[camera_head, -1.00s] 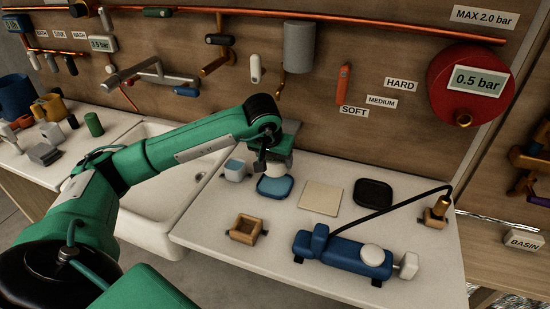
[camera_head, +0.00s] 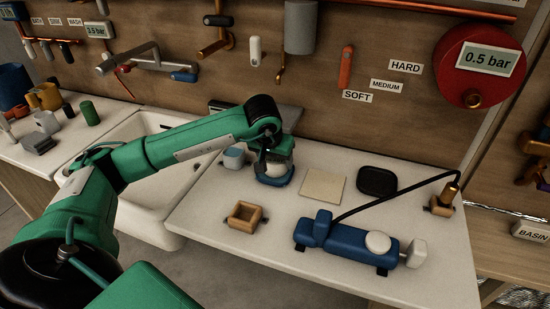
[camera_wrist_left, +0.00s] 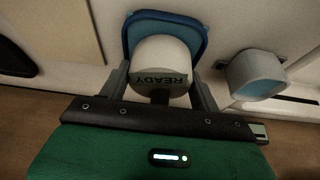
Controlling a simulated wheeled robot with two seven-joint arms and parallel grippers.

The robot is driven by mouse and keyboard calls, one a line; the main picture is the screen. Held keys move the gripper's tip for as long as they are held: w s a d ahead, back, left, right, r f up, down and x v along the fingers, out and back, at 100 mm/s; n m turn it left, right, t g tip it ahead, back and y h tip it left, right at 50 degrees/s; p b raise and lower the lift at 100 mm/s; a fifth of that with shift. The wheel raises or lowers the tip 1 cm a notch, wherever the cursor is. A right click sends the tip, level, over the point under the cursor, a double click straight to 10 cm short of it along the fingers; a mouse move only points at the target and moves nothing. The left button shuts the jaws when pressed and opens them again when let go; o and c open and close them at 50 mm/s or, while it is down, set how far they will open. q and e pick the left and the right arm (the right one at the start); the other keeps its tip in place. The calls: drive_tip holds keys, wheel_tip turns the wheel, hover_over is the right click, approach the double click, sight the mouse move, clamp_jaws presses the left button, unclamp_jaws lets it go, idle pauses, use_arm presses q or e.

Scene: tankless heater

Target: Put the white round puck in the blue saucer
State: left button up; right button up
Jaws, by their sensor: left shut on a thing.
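The white round puck (camera_wrist_left: 160,52) is between the fingers of my left gripper (camera_wrist_left: 160,92) in the left wrist view. Dark lettering "READY" shows on its side. My left gripper (camera_head: 276,166) is shut on the puck and is over the blue saucer (camera_head: 270,182) in the head view. The saucer also shows in the left wrist view (camera_wrist_left: 197,30), around and beyond the puck. The gripper hides much of the saucer in the head view. I cannot tell whether the puck touches the saucer's floor. My right gripper is not in view.
A white cup with pale blue inside (camera_head: 233,158) stands close to the left of the saucer. A beige square pad (camera_head: 323,184) and a black pad (camera_head: 377,180) lie to the right. A wooden box (camera_head: 243,216) and a blue pump (camera_head: 345,244) stand in front. The sink (camera_head: 155,200) is left.

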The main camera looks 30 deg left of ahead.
use_arm(q)
drive_tip(key=shift+f, duration=0.15)
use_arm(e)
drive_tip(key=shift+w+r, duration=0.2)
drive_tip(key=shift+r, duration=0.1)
use_arm(q)
drive_tip(key=shift+f+b, duration=0.45)
drive_tip(key=shift+f, duration=0.05)
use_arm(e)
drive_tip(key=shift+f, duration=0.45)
use_arm(q)
drive_tip(key=o, duration=1.1)
drive_tip(key=shift+s+r, duration=0.1)
drive_tip(key=shift+r, duration=0.35)
drive_tip(key=v, duration=1.3)
drive_tip(key=shift+s, duration=0.15)
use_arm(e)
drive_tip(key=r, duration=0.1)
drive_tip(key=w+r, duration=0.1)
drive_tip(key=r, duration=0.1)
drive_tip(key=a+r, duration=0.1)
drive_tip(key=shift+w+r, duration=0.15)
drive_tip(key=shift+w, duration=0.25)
